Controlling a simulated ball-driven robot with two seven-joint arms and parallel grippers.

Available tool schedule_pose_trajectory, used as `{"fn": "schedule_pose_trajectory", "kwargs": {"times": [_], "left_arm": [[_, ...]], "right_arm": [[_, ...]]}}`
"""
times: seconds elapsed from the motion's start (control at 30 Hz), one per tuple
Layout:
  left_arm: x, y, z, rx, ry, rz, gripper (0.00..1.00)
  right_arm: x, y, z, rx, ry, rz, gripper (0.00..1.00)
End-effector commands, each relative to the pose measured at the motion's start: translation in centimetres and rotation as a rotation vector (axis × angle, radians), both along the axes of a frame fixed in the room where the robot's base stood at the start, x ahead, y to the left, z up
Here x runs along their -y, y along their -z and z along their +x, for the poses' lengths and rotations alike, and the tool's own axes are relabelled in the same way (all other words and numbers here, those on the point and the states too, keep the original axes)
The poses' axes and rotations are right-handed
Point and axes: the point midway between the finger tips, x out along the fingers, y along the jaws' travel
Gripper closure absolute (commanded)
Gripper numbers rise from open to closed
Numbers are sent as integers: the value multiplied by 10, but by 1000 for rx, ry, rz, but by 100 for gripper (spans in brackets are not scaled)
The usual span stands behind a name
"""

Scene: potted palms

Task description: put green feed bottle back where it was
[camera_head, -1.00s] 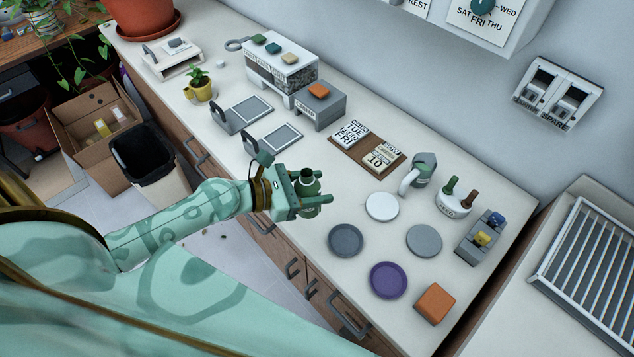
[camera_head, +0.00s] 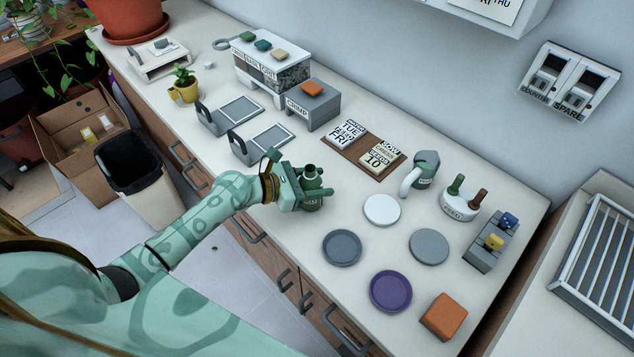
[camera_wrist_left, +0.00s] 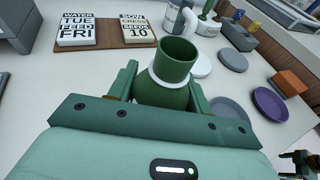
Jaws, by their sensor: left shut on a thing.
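My left gripper (camera_head: 314,190) is shut on a dark green bottle (camera_head: 310,172) with an open round mouth and a pale collar. The bottle is near upright over the front edge of the bench, left of the white disc. In the left wrist view the bottle (camera_wrist_left: 174,62) stands between the fingers; its base is hidden. I cannot tell its height above the bench. A white holder marked FEED (camera_head: 457,207) at the right back holds a green-topped piece (camera_head: 456,185) and a brown one (camera_head: 474,197). A small part of what looks like my right gripper (camera_wrist_left: 300,163) shows at the wrist view's lower right corner.
White (camera_head: 382,210), dark grey (camera_head: 342,247), grey (camera_head: 429,247) and purple (camera_head: 390,291) discs lie right of the gripper. An orange block (camera_head: 443,316), a grey-white jug (camera_head: 424,170) and a calendar board (camera_head: 364,150) are nearby. Grey trays (camera_head: 262,145) lie to the left.

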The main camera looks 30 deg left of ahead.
Motion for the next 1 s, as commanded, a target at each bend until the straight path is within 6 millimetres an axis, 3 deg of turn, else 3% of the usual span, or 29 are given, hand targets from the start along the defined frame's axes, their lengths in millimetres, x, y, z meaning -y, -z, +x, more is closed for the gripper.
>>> {"fn": "schedule_pose_trajectory", "kwargs": {"times": [0.17, 0.2, 0.27, 0.63, 1.0], "left_arm": [[0, 3, 0, -1, 0, -1, 79], [0, 2, 0, -1, 0, -1, 40], [0, 2, 0, -1, 0, -1, 29], [-4, -3, -5, -1, -1, 2, 29], [-55, -27, -63, -2, 0, 3, 29]], "right_arm": [[1, 2, 0, -1, 0, 0, 27], [0, 2, 0, -1, 0, 0, 27], [1, 1, 0, 0, 0, -1, 27], [0, -2, 1, 2, 1, 0, 27], [-2, -11, 3, 8, 2, 3, 27]]}}
